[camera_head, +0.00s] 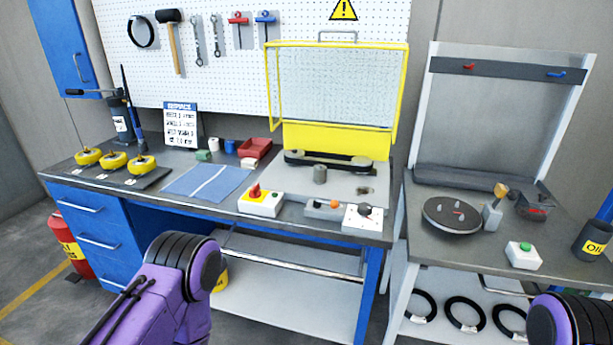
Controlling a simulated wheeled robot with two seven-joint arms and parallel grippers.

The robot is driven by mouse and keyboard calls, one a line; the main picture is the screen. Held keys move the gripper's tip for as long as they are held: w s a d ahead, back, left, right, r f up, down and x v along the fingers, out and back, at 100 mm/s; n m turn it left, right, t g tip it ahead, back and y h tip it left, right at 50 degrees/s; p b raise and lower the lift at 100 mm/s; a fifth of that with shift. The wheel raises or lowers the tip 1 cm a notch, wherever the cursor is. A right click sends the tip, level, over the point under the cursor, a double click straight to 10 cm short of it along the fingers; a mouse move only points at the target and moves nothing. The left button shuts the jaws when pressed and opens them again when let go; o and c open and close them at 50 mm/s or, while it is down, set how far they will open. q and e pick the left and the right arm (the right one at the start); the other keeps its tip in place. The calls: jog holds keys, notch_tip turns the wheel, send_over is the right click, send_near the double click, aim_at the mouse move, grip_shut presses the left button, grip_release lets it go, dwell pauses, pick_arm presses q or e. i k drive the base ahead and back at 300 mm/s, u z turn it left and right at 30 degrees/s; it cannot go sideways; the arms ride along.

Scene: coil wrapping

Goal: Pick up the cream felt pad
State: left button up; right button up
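A small cream block (249,163), which looks like the cream felt pad, lies on the workbench (225,213) just in front of the red tray (255,148). It is small in the view, and its texture cannot be made out. A green piece (204,155), a white piece (214,144) and a blue piece (230,146) stand to its left. Only purple and black links of my arms show, at the lower left and the lower right corner. Neither gripper is in view, and both arms are clear of the pad.
A blue cloth (208,181) lies left of the pad. Yellow spools (113,160) stand farther left. A machine with a raised yellow guard (337,140) stands to the right. A second bench (480,262) holds a round turntable (452,214).

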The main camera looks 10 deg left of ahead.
aim_at(247, 163)
jog(key=z, duration=3.25)
jog(key=k, duration=2.75)
jog(key=u, duration=2.35)
